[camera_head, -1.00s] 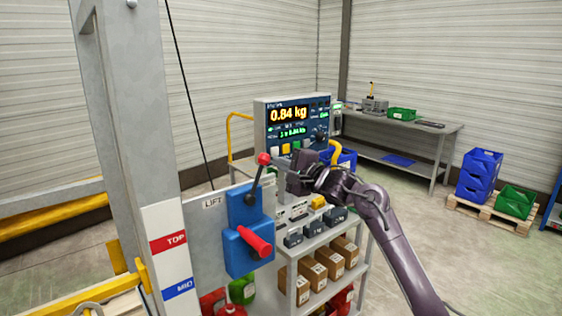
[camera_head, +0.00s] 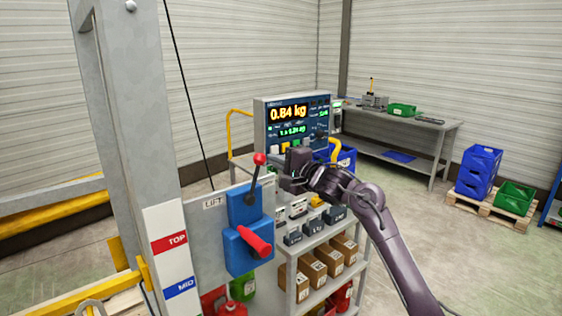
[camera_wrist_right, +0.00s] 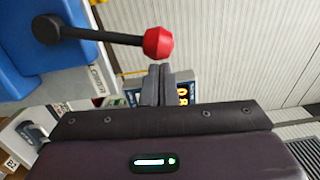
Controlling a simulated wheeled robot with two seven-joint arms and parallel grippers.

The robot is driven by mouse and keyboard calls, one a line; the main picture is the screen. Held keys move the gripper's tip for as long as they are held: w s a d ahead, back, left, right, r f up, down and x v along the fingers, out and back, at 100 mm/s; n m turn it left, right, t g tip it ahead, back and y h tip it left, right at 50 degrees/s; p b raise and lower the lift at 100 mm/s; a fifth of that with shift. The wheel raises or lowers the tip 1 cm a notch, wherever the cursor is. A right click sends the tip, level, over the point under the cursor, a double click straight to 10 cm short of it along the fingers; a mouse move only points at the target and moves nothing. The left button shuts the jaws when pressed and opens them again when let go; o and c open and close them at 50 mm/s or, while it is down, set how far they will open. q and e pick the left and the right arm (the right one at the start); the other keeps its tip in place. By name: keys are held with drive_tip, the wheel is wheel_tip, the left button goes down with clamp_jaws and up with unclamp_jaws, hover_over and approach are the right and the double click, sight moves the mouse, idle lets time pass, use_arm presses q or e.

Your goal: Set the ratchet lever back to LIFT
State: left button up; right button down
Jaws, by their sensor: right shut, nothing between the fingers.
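The ratchet lever is a dark shaft with a red ball knob (camera_head: 260,158), rising from a blue housing (camera_head: 244,206) on a grey panel. It stands up and leans slightly right in the head view, away from the LIFT label (camera_head: 212,202) on the left. The knob (camera_wrist_right: 158,44) is large in the right wrist view, where a LOWER label (camera_wrist_right: 97,78) shows near the shaft. My right gripper (camera_head: 284,181) is shut and empty, right of the lever. In the wrist view its fingertips (camera_wrist_right: 158,68) are close beside the knob; contact cannot be told. My left gripper is out of view.
A red handle (camera_head: 255,241) sticks out below the lever. A grey post (camera_head: 130,130) with TOP and MID marks stands left. Behind my right gripper are a scale display (camera_head: 291,117) and a shelf cart (camera_head: 318,244) with boxes.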

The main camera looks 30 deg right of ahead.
sight(258, 159)
drive_tip(key=a+n+p, duration=0.1)
drive_tip(key=a+r+n+p, duration=0.1)
drive_tip(key=a+n, duration=0.1)
drive_tip(key=a+r+n+p, duration=0.1)
drive_tip(key=a+n, duration=0.1)
drive_tip(key=shift+s+a, duration=0.2)
drive_tip(key=shift+a, duration=0.05)
drive_tip(key=shift+s+a+f+n+p, duration=0.1)
drive_tip(key=shift+a+f+n+p, duration=0.05)
drive_tip(key=shift+a+n, duration=0.75)
drive_tip(key=shift+s+a+f+n+p, duration=0.1)
drive_tip(key=shift+a+n+p, duration=0.05)
drive_tip(key=shift+a+n, duration=0.75)
drive_tip(key=shift+a+f, duration=0.1)
